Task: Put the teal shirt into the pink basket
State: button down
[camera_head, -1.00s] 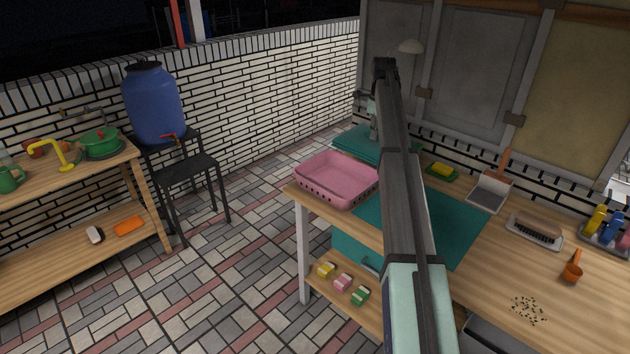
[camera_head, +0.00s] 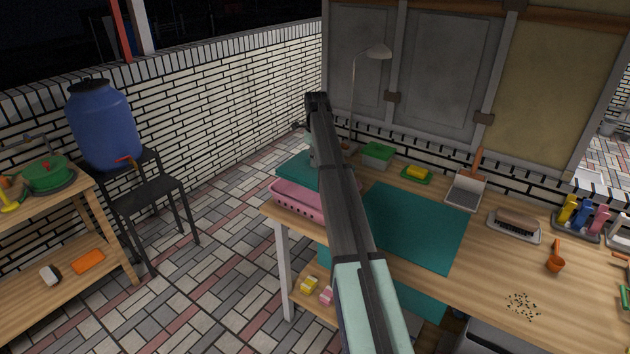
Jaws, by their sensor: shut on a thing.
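The pink basket (camera_head: 292,203) stands at the left end of the wooden table, its middle and right part mostly hidden behind my arm. The teal shirt (camera_head: 293,167) shows as a flat teal patch just above the basket's far edge in the picture, left of my arm. I cannot tell how high it is over the basket. My gripper (camera_head: 312,155) is at the far end of my arm, beside the shirt and shut on it. Its fingertips and the grip are hidden.
A lamp (camera_head: 376,52), green box (camera_head: 377,154), sponge dish (camera_head: 416,174), dustpan (camera_head: 464,193) and brush (camera_head: 514,224) stand toward the back. A blue barrel (camera_head: 105,125) stands on a black chair at left.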

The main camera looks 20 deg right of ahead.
jog(key=p, duration=0.2)
send_over(316, 200)
notch_tip(316, 200, down, 10)
jog(key=shift+w+r, duration=0.15)
jog(key=shift+f, duration=0.6)
jog(key=c, duration=1.2)
grip_release()
notch_tip(316, 200, up, 13)
jog(key=b, duration=0.2)
jog(key=shift+r+b, duration=0.15)
jog(key=shift+b, duration=0.25)
